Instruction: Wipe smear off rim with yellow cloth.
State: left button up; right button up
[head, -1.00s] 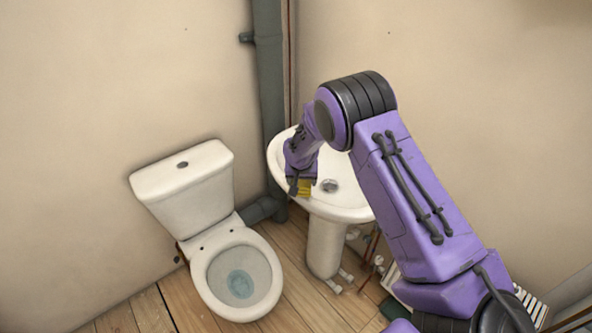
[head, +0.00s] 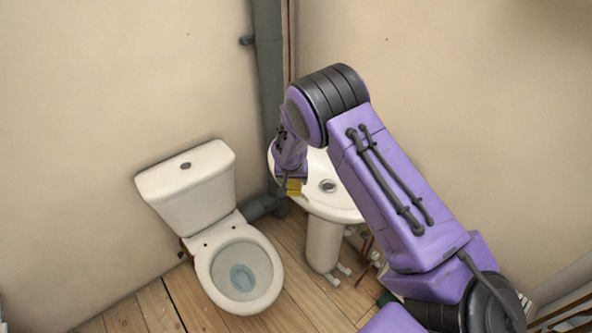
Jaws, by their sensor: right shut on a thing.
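The white pedestal sink (head: 340,207) stands in the corner, partly hidden behind my right arm. My right gripper (head: 291,185) is shut on the yellow cloth (head: 295,187), at the left part of the sink's rim. The cloth shows as a small yellow patch under the gripper, against the basin's edge; I cannot tell whether it touches the rim. No smear can be made out on the visible rim; the gripper and arm hide part of it. My left gripper is not in view.
A white toilet (head: 240,270) with an open bowl stands left of the sink, its cistern (head: 188,185) by the wall. A dark vertical pipe (head: 268,90) runs down the corner behind the sink. Thin pipes lie beside the pedestal (head: 323,245). The floor is wooden planks.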

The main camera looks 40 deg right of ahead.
jog(key=shift+r+p, duration=1.25)
jog(key=shift+r, duration=0.5)
